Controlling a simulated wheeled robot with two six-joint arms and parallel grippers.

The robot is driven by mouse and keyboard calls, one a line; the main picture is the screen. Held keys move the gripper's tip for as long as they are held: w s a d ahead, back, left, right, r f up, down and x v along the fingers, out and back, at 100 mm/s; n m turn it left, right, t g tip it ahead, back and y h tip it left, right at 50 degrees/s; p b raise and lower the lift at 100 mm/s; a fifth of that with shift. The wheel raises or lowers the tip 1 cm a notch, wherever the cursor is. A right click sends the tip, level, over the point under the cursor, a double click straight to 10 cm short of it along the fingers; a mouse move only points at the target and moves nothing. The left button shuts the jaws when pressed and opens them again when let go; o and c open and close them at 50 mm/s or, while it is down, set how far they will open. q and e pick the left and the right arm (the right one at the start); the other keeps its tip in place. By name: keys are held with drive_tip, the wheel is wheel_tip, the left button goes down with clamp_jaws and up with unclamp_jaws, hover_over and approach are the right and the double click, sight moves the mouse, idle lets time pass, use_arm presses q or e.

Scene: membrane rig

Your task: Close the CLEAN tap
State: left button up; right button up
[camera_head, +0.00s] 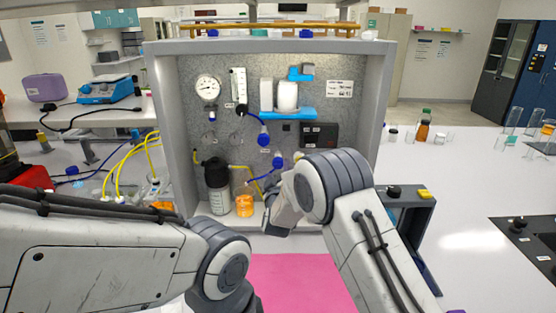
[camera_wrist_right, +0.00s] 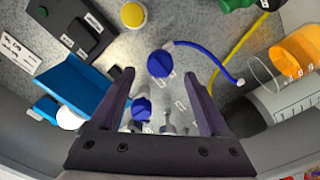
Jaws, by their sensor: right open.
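A grey membrane rig panel (camera_head: 225,130) stands in front of me. It carries a blue tap knob (camera_head: 263,140) with a blue tube and a second blue knob (camera_head: 277,162) below it. I cannot read which label says CLEAN. In the right wrist view one blue knob (camera_wrist_right: 160,63) lies between and just beyond the fingertips, and another blue knob (camera_wrist_right: 141,107) shows between the fingers. My right gripper (camera_wrist_right: 158,73) is open and empty, apart from the panel by an amount I cannot tell. In the head view my right forearm hides much of it. My left gripper is outside the view.
A dark bottle (camera_head: 217,188) and a beaker of orange liquid (camera_head: 244,204) stand at the rig's foot, left of my right gripper. A blue shelf (camera_head: 290,113) holds a white cylinder above. A pink mat (camera_head: 290,280) lies in front. Side walls frame the rig.

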sight(278, 165)
drive_tip(key=shift+w+p, duration=0.95)
drive_tip(key=shift+w, duration=2.1)
clamp_jaws()
drive_tip(key=shift+f+m+b, duration=0.15)
drive_tip(key=shift+m+b, duration=0.15)
drive_tip(key=shift+b, duration=0.4)
drive_tip(key=m+b, duration=0.2)
drive_tip(key=b, duration=0.2)
drive_tip(key=m+b, duration=0.3)
drive_tip(key=b, duration=0.1)
drive_tip(key=shift+f+m+b, duration=0.2)
drive_tip(key=shift+m+b, duration=0.1)
drive_tip(key=m+b, duration=0.8)
drive_tip(key=b, duration=0.1)
drive_tip(key=shift+r, duration=0.15)
drive_tip(key=shift+d+r+m+b, duration=0.1)
drive_tip(key=shift+r+m+b, duration=0.05)
drive_tip(key=shift+m+b, duration=1.45)
drive_tip(key=shift+m, duration=0.4)
unclamp_jaws()
